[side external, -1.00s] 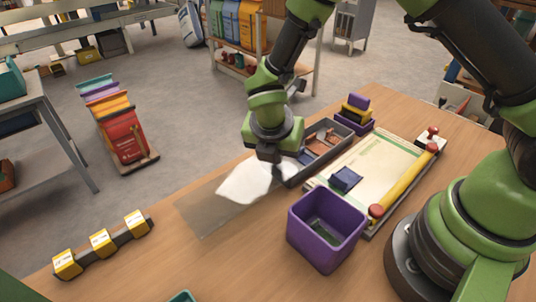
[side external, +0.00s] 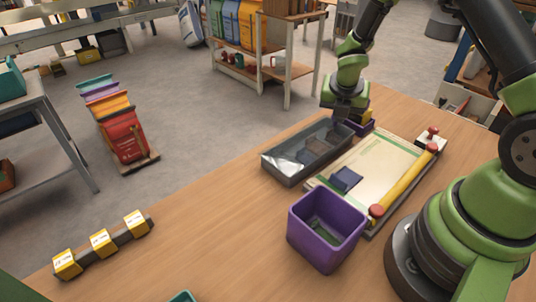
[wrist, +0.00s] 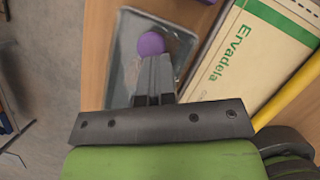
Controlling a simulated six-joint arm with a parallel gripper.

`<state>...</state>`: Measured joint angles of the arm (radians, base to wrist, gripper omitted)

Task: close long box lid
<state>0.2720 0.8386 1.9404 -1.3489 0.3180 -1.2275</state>
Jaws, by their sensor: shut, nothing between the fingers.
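The long dark grey box (side external: 270,168) lies on the wooden table, left of a board. A clear glossy lid (side external: 288,163) covers its top, and contents show dimly through it. In the wrist view the clear lid (wrist: 185,27) spans the box, with a round purple knob (wrist: 150,44) at the fingertips; whether it is fixed to the lid I cannot tell. My gripper (wrist: 154,62) is shut and empty. In the side view my gripper (side external: 347,116) is at the box's far end; its fingertips are largely hidden, and I cannot tell whether they touch.
The board (side external: 385,170) with a yellow roller (side external: 405,185) lies right of the box. A purple bin (side external: 325,228) stands in front. Yellow blocks (side external: 101,240) line the near left; the table between is clear.

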